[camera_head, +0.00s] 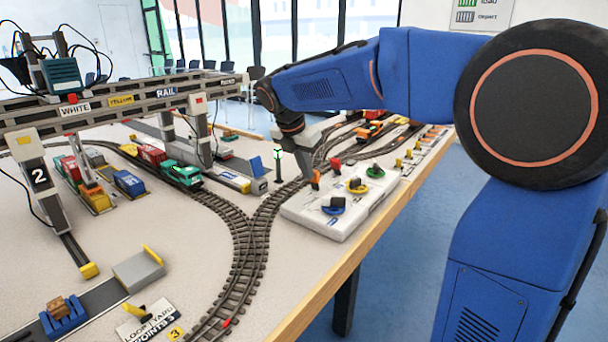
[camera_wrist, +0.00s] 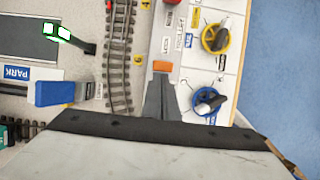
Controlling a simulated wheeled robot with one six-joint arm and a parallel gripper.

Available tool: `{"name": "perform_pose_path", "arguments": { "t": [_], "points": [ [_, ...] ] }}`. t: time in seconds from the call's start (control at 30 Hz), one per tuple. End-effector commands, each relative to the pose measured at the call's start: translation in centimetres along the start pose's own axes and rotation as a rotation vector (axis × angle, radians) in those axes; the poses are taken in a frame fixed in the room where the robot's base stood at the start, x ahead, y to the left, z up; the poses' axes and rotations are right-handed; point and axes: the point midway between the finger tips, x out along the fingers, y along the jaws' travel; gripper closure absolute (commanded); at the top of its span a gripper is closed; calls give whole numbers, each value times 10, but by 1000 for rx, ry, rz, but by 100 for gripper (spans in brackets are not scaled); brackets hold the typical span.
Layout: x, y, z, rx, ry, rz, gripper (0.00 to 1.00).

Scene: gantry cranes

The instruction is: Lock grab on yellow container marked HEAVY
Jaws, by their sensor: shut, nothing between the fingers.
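A yellow container (camera_head: 97,200) stands at the left under the gantry crane (camera_head: 90,108), beside a red one; no HEAVY marking can be read. The crane carries a teal trolley (camera_head: 62,75); I cannot make out its grab clearly. My gripper (camera_head: 311,176) is over the white control panel (camera_head: 318,222), its fingers shut and empty. In the wrist view, the fingertips (camera_wrist: 161,82) point at an orange switch (camera_wrist: 162,66) in a grey slot, just ahead of them. Whether they touch cannot be told. The orange switch also shows in the head view (camera_head: 316,180).
The panel carries a blue knob (camera_head: 333,205), a yellow knob (camera_head: 357,186), a green knob (camera_head: 375,172) and a red one (camera_head: 335,163). A green-lit signal post (camera_head: 278,160) and curved track (camera_head: 258,225) lie to its left. The wooden table edge (camera_head: 345,268) runs along its right.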

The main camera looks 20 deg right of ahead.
Motion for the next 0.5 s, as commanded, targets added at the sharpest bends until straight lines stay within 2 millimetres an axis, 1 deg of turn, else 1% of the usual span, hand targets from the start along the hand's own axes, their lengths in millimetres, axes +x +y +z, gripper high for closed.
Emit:
{"name": "perform_pose_path", "arguments": {
  "t": [0.03, 0.33, 0.4, 0.5],
  "points": [
    [1, 0, 8, 8, 44, -2, 100],
    [4, 0, 33, 6, 313, -2, 100],
    [4, 0, 36, 4, 356, 0, 100],
    [3, 0, 33, 0, 349, 0, 100]
  ]
}}
